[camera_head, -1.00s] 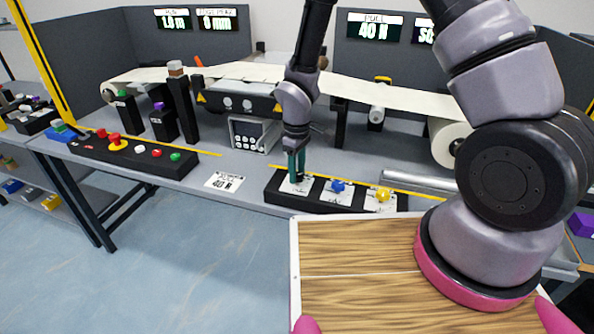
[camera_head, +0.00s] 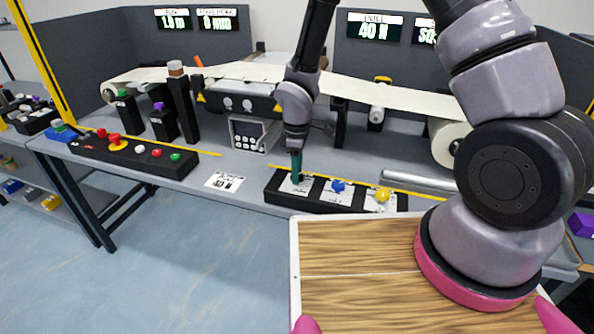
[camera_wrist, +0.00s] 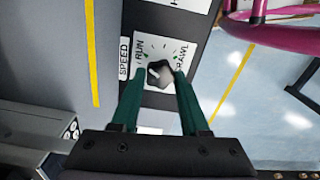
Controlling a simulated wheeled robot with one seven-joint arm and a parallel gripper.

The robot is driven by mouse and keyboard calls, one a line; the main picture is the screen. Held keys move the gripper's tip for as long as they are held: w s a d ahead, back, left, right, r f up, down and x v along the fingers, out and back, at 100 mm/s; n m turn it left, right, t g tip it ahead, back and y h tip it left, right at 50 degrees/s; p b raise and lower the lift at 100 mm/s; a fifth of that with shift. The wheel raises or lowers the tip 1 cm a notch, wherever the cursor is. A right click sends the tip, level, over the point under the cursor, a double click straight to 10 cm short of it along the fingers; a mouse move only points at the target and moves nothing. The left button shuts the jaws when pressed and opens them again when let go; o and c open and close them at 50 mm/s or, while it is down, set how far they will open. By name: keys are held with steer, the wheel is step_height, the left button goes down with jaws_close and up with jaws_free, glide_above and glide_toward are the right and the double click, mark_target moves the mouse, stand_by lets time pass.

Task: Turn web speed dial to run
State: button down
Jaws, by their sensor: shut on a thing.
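The web speed dial (camera_wrist: 159,74) is a small dark knob on a white plate marked SPEED, with RUN and CRAWL labels and green marks around it, in the wrist view. My gripper (camera_wrist: 160,80) has its two green fingers on either side of the knob, shut on it. A pale streak shows on the knob, but I cannot tell exactly which mark it points to. In the head view my gripper (camera_head: 296,178) reaches down to the left end of the black dial panel (camera_head: 320,206) and hides the knob.
A blue knob (camera_head: 338,186) and a yellow knob (camera_head: 382,195) sit to the right on the same panel. A button box (camera_head: 140,158) with a red button stands at the left. A white card (camera_head: 225,181) lies between. The web (camera_head: 400,97) runs behind.

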steer(key=shift+c, duration=2)
jaws_free()
step_height(320, 180, up, 11)
